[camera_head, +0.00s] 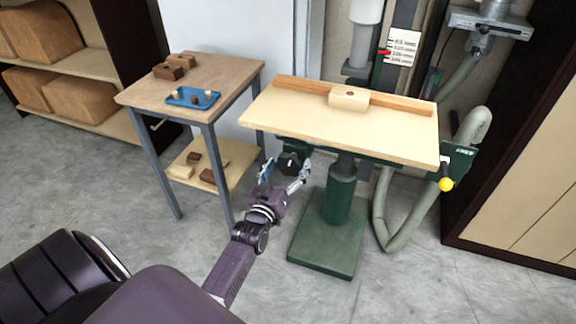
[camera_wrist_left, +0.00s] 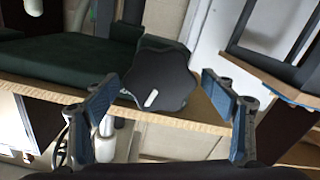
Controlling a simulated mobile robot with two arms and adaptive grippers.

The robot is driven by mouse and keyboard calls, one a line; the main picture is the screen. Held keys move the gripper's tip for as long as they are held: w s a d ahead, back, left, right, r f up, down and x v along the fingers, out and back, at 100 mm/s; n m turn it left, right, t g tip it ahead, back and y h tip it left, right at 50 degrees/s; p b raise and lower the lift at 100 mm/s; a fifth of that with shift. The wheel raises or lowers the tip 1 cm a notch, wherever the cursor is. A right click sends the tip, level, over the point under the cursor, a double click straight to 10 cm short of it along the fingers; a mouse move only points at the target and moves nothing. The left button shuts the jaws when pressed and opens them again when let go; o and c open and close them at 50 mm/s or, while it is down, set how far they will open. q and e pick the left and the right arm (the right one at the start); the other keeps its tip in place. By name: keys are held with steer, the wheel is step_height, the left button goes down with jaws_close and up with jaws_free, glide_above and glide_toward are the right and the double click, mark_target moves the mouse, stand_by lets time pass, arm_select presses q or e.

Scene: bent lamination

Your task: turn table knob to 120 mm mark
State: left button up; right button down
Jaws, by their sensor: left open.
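The table knob (camera_head: 289,163) is black and lobed, on the near side of the drill press below its wooden table (camera_head: 300,122). In the left wrist view the knob (camera_wrist_left: 158,75) shows large, with a white mark low on its face. My left gripper (camera_head: 283,178) is open in front of it. In the wrist view its blue-padded fingers (camera_wrist_left: 165,110) stand to either side of the knob, with gaps and nothing held. A white scale (camera_head: 402,47) with a red pointer (camera_head: 384,52) is behind the table; its figures are too small to read surely. My right gripper is out of view.
A wooden block (camera_head: 348,98) sits against the fence on the table. A yellow-ended handle (camera_head: 446,184) is at the table's right. A side table (camera_head: 140,92) with a blue tray (camera_head: 193,98) stands left. A grey hose (camera_head: 396,235) curves right of the green base (camera_head: 325,251).

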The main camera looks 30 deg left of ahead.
arm_select(q)
steer(key=c, duration=1.1)
steer(key=shift+r+m+p, duration=0.15)
steer(key=shift+m+p, duration=0.2)
steer(key=shift+m, duration=0.15)
steer(key=shift+m+p, duration=0.3)
steer(key=shift+m, duration=0.4)
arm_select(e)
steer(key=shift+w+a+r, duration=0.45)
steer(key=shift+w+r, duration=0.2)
arm_select(q)
steer(key=o, duration=1)
steer(key=shift+o, duration=0.5)
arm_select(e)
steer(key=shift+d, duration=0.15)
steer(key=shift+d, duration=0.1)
